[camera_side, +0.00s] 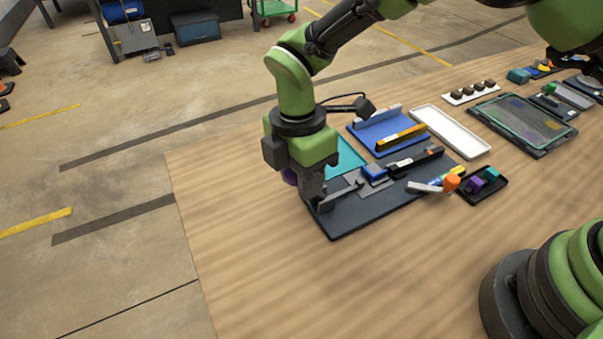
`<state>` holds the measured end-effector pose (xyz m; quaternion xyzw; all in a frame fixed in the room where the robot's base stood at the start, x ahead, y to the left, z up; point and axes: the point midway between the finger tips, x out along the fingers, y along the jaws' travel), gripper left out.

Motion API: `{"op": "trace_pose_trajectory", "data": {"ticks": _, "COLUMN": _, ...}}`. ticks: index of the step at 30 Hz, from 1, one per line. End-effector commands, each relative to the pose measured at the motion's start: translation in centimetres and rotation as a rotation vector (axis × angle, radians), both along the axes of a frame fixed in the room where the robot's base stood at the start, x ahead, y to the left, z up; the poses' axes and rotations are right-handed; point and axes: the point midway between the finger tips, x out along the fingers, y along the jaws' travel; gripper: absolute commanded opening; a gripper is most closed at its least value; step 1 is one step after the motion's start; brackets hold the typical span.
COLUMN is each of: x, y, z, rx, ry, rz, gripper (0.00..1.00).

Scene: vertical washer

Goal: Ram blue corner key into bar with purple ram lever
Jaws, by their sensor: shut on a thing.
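My gripper (314,198) points down over the left end of a dark base plate (345,226). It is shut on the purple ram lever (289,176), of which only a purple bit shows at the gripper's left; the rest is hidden. A blue block (374,171), which seems to be the corner key or its holder, sits on the plate right of my gripper. A dark bar (415,160) lies in line beyond it. Whether key and bar touch is too small to tell.
A blue tray (370,131) with a yellow-and-black bar (401,138) and a white tray (452,132) stand behind. An orange-topped tool (452,181) and a black tray (497,193) with purple and teal blocks are right. The front table is clear.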

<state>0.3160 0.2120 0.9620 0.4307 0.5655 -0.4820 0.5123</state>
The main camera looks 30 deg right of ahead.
Motion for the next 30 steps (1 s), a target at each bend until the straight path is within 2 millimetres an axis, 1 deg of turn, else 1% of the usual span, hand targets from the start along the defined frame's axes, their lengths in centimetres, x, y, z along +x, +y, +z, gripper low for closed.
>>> {"op": "trace_pose_trajectory", "data": {"ticks": 8, "x": 0.0, "y": -0.9, "z": 0.5, "rx": 0.109, "ry": 0.003, "rz": -0.006, "gripper": 0.0}}
{"op": "trace_pose_trajectory", "data": {"ticks": 15, "x": 0.0, "y": -2.4, "z": 0.9, "rx": 0.298, "ry": 0.002, "rz": -0.01, "gripper": 0.0}}
{"op": "trace_pose_trajectory", "data": {"ticks": 24, "x": 0.0, "y": -4.2, "z": 1.1, "rx": 0.539, "ry": 0.002, "rz": -0.011, "gripper": 0.0}}
{"op": "trace_pose_trajectory", "data": {"ticks": 30, "x": 0.0, "y": -5.1, "z": 1.0, "rx": 0.658, "ry": 0.001, "rz": -0.01, "gripper": 0.0}}
